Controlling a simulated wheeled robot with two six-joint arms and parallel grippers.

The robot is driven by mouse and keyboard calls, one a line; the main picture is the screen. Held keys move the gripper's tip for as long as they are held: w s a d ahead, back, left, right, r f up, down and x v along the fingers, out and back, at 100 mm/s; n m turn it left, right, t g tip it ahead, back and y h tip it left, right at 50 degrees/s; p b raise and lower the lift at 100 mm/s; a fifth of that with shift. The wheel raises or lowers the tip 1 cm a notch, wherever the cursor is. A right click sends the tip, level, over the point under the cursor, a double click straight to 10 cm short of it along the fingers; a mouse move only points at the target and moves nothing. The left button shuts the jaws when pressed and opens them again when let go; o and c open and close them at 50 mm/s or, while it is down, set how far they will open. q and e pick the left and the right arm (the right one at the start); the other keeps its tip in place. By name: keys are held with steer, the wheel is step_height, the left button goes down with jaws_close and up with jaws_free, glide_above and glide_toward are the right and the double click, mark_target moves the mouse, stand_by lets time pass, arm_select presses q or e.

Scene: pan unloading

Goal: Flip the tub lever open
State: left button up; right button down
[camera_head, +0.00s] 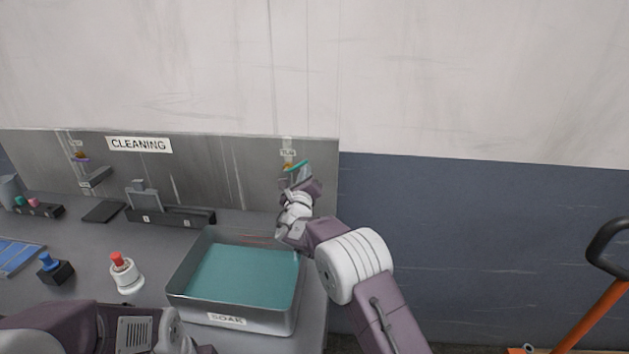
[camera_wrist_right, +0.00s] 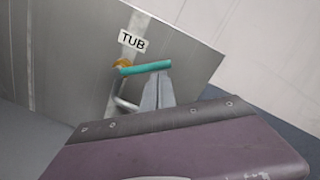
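The tub lever (camera_head: 297,165) is a teal handle on a brass valve under a small label on the back panel. In the right wrist view the lever (camera_wrist_right: 150,67) points right from the brass valve (camera_wrist_right: 122,64), roughly level, below the TUB label (camera_wrist_right: 132,41). A grey spout (camera_wrist_right: 122,101) curves below it. My right gripper (camera_wrist_right: 157,82) has its two grey fingers close together, with the tips at the lever's underside near its free end. Whether they touch it I cannot tell. My left arm shows at bottom left in the head view; its fingers are not visible.
The grey SOAK tub (camera_head: 175,295) with teal liquid stands below the lever. Left of it are a white, red-topped button (camera_head: 126,275), a blue-topped one (camera_head: 52,268), a slotted holder (camera_head: 172,217) and a blue rack (camera_head: 18,257). An orange-framed cart (camera_head: 590,320) stands at right.

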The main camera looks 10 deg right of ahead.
steer(key=a+r+n+p, duration=0.1)
steer(key=n+p, duration=0.1)
steer(key=n, duration=0.1)
steer(key=a+r+n+p, duration=0.1)
steer(key=n+p, duration=0.2)
steer(key=w+a+r+n+p, duration=0.1)
steer(key=a+r+n+p, duration=0.1)
steer(key=n, duration=0.1)
steer(key=shift+a+n+y, duration=0.1)
steer(key=shift+n+y, duration=0.2)
steer(key=shift+n, duration=0.1)
steer(key=shift+w+a+p, duration=0.1)
steer(key=shift+p, duration=0.2)
stand_by(0.4)
